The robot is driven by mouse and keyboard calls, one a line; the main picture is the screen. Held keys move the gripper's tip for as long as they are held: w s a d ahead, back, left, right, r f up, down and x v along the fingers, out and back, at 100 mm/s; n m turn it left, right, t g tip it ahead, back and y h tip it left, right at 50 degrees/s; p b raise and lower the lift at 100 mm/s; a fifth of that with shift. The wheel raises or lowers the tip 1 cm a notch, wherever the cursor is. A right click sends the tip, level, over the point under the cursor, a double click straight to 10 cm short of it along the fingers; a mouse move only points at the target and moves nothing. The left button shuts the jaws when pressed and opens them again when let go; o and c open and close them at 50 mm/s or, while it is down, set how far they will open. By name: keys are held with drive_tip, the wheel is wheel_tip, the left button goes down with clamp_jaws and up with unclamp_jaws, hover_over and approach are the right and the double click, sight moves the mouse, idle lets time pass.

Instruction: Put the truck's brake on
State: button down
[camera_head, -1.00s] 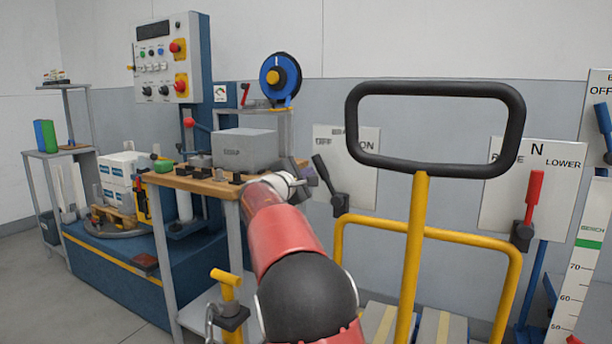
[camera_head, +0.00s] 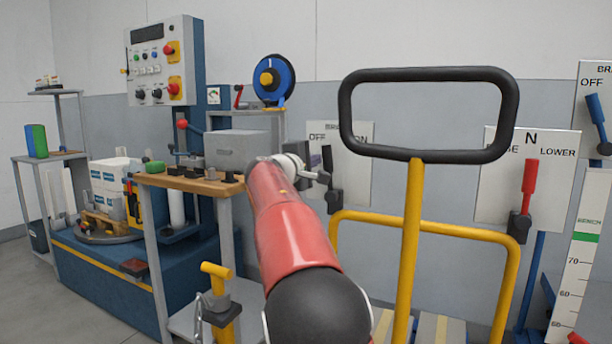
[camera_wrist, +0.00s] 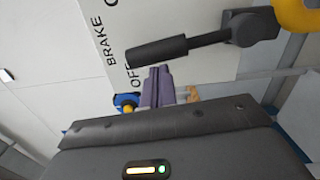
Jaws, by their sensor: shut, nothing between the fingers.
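The black brake lever (camera_head: 328,172) stands on a white panel (camera_head: 358,160) marked OFF and ON, behind the truck's black handle loop (camera_head: 428,157). It leans slightly to the OFF side of upright. In the wrist view the lever (camera_wrist: 157,51) crosses the panel (camera_wrist: 110,60), with BRAKE and OFF readable and the other word cut off. My gripper (camera_head: 315,160) is at the lever's left, OFF side. In the wrist view its purple fingers (camera_wrist: 158,74) are shut and empty, right against the lever's side; contact looks likely.
Yellow truck frame (camera_head: 412,235) stands in front and to the right. A red lever (camera_head: 530,178) is on the N panel, a blue lever (camera_head: 596,115) on another panel far right. A wooden-topped bench (camera_head: 190,183) with a grey box (camera_head: 238,150) lies left of my arm.

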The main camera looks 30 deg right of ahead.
drive_tip(key=s+d+m+b, duration=0.1)
drive_tip(key=s+m+b, duration=0.1)
drive_tip(key=shift+d+r+m+b, duration=0.1)
drive_tip(key=shift+d+m+b, duration=0.25)
drive_tip(key=shift+m, duration=0.05)
drive_tip(key=shift+s+d+m+b, duration=0.65)
drive_tip(key=shift+s+m+b, duration=0.2)
drive_tip(key=shift+m+b, duration=0.3)
drive_tip(key=shift+s+d+m+b, duration=0.6)
drive_tip(key=shift+s+m+b, duration=0.2)
drive_tip(key=shift+m+b, duration=0.3)
